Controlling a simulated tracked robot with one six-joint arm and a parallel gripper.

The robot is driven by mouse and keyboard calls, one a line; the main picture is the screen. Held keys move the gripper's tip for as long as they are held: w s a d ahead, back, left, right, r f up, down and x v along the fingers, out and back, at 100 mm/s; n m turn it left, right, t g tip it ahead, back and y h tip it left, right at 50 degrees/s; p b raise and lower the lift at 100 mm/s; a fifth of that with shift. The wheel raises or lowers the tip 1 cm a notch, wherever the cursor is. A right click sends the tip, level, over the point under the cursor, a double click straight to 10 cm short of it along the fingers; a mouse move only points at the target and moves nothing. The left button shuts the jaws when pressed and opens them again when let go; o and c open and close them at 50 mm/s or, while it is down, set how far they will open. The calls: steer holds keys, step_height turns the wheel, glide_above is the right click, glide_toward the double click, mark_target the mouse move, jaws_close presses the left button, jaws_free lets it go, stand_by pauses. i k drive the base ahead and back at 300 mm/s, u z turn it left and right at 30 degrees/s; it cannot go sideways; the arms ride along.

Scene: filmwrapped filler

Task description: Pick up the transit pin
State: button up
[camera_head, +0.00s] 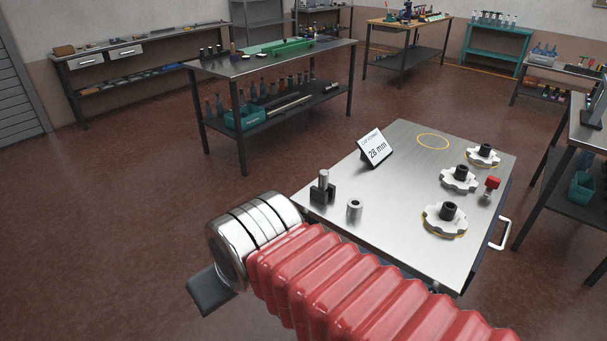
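A small red-headed piece (492,183), probably the transit pin, stands at the right side of the steel cart top (405,235). It is beside the white lobed wheels, and its lower part is small and hard to make out. A steel pin (324,179) stands upright in a dark forked block (322,194) at the cart's left corner. My gripper (209,291) shows only as a dark plate beyond my steel wrist, low at left, off the cart and far from the red piece. Its fingertips are hidden, so its opening does not show.
Three white lobed wheels with black hubs (449,211) line the cart's right side. A steel sleeve (354,209) stands near the front. A "28 mm" sign (374,149) and a yellow ring mark (433,141) are farther back. The cart's middle is clear. Benches stand around.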

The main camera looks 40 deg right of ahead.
mark_target(324, 173)
steer(key=z, duration=0.05)
steer(key=i, duration=1)
